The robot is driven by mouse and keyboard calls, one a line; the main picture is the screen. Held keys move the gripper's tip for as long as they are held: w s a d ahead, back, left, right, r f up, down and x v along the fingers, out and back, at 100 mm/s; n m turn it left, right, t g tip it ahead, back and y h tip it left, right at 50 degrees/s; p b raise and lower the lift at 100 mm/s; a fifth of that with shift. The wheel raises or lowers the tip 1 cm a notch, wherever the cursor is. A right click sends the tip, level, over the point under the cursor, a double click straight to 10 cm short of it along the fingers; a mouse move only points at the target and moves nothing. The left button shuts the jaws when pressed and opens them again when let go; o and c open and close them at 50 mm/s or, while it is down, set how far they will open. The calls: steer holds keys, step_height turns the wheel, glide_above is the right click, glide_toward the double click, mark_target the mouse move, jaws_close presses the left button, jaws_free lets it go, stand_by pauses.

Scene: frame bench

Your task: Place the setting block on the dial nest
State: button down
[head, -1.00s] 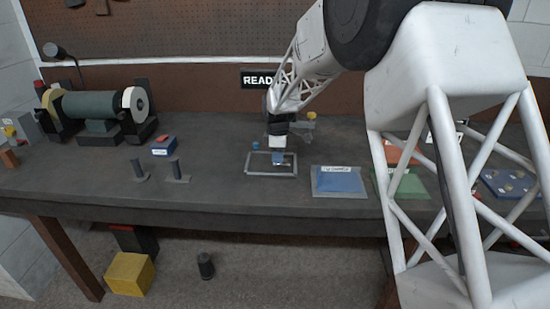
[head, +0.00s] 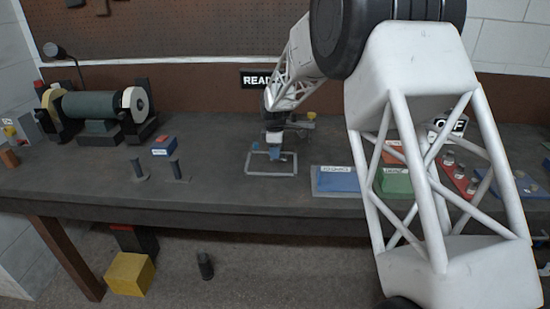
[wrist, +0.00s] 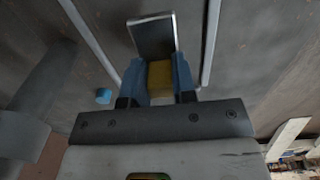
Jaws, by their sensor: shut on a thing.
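My gripper (head: 275,154) is low over the bench, at the rectangular grey frame (head: 271,174). In the wrist view its two blue fingers (wrist: 160,82) are shut on a yellow block (wrist: 160,76), which I take for the setting block. A dark slab with a pale rim (wrist: 153,36) shows just beyond the block; I cannot tell whether it is joined to it. Rails of the grey frame (wrist: 211,42) run on both sides in the wrist view. The block's underside is hidden. I cannot make out for certain which thing is the dial nest.
A small blue piece (wrist: 103,96) lies beside the gripper. Blue (head: 338,180) and green (head: 394,182) labelled trays lie right.

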steer(key=shift+f, duration=1.35)
steer(key=shift+f, duration=0.15)
steer(key=c, duration=0.9)
jaws_free()
step_height(320, 180, up, 12)
steer(key=shift+r, duration=0.1)
steer(key=shift+d+r, duration=0.1)
